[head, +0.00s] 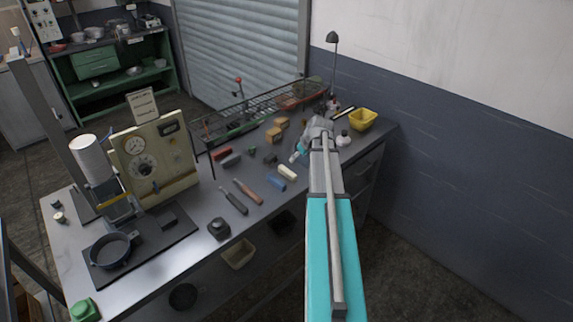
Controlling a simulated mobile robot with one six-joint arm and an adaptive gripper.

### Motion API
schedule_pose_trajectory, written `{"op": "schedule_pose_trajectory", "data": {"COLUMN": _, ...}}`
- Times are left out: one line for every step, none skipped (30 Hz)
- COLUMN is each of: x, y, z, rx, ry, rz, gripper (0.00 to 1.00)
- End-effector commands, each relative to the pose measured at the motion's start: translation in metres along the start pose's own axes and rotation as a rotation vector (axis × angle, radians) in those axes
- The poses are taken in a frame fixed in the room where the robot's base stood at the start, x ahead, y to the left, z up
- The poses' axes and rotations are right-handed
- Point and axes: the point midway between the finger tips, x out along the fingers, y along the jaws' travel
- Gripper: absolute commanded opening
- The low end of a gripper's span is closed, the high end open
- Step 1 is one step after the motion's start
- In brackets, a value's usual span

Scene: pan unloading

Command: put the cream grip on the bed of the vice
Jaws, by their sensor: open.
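The cream grip (287,173) is a small pale block lying on the grey bench, near the front edge and just left of my arm. My gripper (299,154) is over the bench at the end of the turquoise arm, a little beyond the cream grip and apart from it. It is small in the picture; it is open, and I see nothing held in it. I cannot make out for sure which thing is the vice; a small dark block-like fixture (219,228) sits near the front edge.
A blue block (276,183) and two handled tools (248,191) lie left of the cream grip. A wire rack (262,106) runs along the back. A gauge panel (156,158) and black pan (111,250) stand at left. A yellow bin (362,119) stands at the far right.

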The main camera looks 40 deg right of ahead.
Motion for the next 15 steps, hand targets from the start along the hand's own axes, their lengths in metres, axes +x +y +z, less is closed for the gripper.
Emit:
{"op": "schedule_pose_trajectory", "data": {"x": -0.0086, "y": 0.0006, "z": -0.0084, "rx": 0.0, "ry": -0.028, "rz": 0.006, "gripper": 0.74}}
{"op": "schedule_pose_trajectory", "data": {"x": -0.0099, "y": 0.0006, "z": -0.0095, "rx": 0.003, "ry": -0.043, "rz": 0.01, "gripper": 0.74}}
{"op": "schedule_pose_trajectory", "data": {"x": -0.0113, "y": 0.001, "z": -0.0106, "rx": 0.005, "ry": -0.061, "rz": 0.015, "gripper": 0.74}}
{"op": "schedule_pose_trajectory", "data": {"x": -0.0121, "y": 0.0013, "z": -0.0112, "rx": 0.006, "ry": -0.072, "rz": 0.019, "gripper": 0.74}}
{"op": "schedule_pose_trajectory", "data": {"x": -0.0129, "y": 0.0016, "z": -0.0115, "rx": 0.008, "ry": -0.082, "rz": 0.023, "gripper": 0.74}}
{"op": "schedule_pose_trajectory", "data": {"x": -0.0135, "y": 0.0017, "z": -0.012, "rx": 0.01, "ry": -0.092, "rz": 0.026, "gripper": 0.74}}
{"op": "schedule_pose_trajectory", "data": {"x": -0.0137, "y": 0.0018, "z": -0.012, "rx": 0.011, "ry": -0.098, "rz": 0.028, "gripper": 0.74}}
{"op": "schedule_pose_trajectory", "data": {"x": -0.0139, "y": 0.0019, "z": -0.0119, "rx": 0.011, "ry": -0.104, "rz": 0.03, "gripper": 0.74}}
{"op": "schedule_pose_trajectory", "data": {"x": -0.0138, "y": 0.0019, "z": -0.0118, "rx": 0.012, "ry": -0.109, "rz": 0.032, "gripper": 0.74}}
{"op": "schedule_pose_trajectory", "data": {"x": -0.0137, "y": 0.0018, "z": -0.0116, "rx": 0.012, "ry": -0.111, "rz": 0.032, "gripper": 0.74}}
{"op": "schedule_pose_trajectory", "data": {"x": -0.0135, "y": 0.0018, "z": -0.0115, "rx": 0.013, "ry": -0.112, "rz": 0.033, "gripper": 0.74}}
{"op": "schedule_pose_trajectory", "data": {"x": -0.0132, "y": 0.0017, "z": -0.0112, "rx": 0.013, "ry": -0.112, "rz": 0.033, "gripper": 0.74}}
{"op": "schedule_pose_trajectory", "data": {"x": -0.0131, "y": 0.0017, "z": -0.011, "rx": 0.013, "ry": -0.112, "rz": 0.033, "gripper": 0.74}}
{"op": "schedule_pose_trajectory", "data": {"x": -0.0129, "y": 0.0017, "z": -0.0109, "rx": 0.013, "ry": -0.112, "rz": 0.033, "gripper": 0.74}}
{"op": "schedule_pose_trajectory", "data": {"x": -0.0129, "y": 0.0017, "z": -0.0109, "rx": 0.013, "ry": -0.112, "rz": 0.033, "gripper": 0.74}}
